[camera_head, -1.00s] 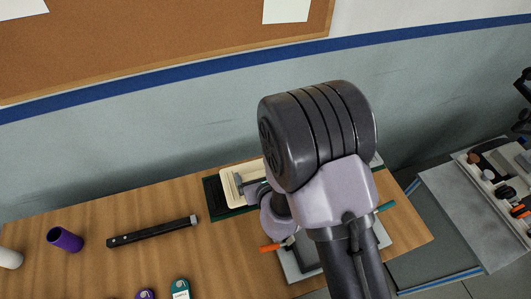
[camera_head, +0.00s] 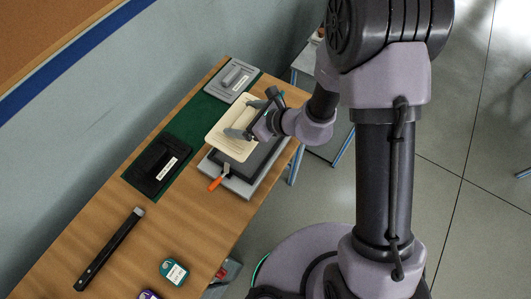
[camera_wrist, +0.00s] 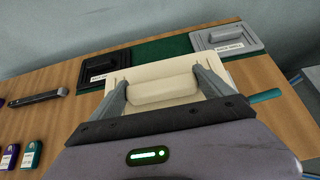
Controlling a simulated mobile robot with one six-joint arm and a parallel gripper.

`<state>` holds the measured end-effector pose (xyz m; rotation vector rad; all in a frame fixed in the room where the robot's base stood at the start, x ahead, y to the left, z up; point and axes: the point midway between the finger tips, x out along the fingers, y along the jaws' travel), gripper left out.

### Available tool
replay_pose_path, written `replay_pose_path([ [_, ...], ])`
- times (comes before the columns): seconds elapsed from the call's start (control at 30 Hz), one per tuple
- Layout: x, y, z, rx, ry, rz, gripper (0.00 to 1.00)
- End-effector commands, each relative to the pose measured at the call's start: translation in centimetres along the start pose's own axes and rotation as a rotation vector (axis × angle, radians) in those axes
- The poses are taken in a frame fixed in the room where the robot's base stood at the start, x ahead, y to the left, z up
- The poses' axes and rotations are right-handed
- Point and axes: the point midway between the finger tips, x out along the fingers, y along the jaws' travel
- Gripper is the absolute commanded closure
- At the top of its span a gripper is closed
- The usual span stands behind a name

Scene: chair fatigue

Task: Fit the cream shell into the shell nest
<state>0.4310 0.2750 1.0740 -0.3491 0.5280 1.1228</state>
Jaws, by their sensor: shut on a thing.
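The cream shell (camera_head: 238,115) is a flat cream plate with a raised grip bar, which also shows in the wrist view (camera_wrist: 165,88). My gripper (camera_head: 247,118) is shut on the bar, one finger on each side in the wrist view (camera_wrist: 160,78). The shell appears roughly level and overlaps the far side of a grey tray with a dark middle (camera_head: 237,187), which looks like the shell nest. The shell and my gripper hide part of this tray. I cannot tell whether shell and tray touch.
A green mat (camera_head: 190,124) carries a black shell (camera_head: 150,170) and a grey shell (camera_head: 232,78). A black bar (camera_head: 108,250) and teal tag (camera_head: 174,271) lie on the wooden table. Wood between them is clear.

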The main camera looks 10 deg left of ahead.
Motion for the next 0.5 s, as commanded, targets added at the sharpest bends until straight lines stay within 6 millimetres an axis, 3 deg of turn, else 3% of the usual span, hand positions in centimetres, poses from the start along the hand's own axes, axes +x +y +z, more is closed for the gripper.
replay_pose_path([
  [0.1,-0.4,-0.5,-0.9,-0.006,0.0,0.012,0.59],
  [0.3,2.2,-0.5,-5.0,-0.007,0.002,0.016,0.59],
  [0.5,4.0,-0.5,-7.5,-0.008,0.001,0.016,0.59],
])
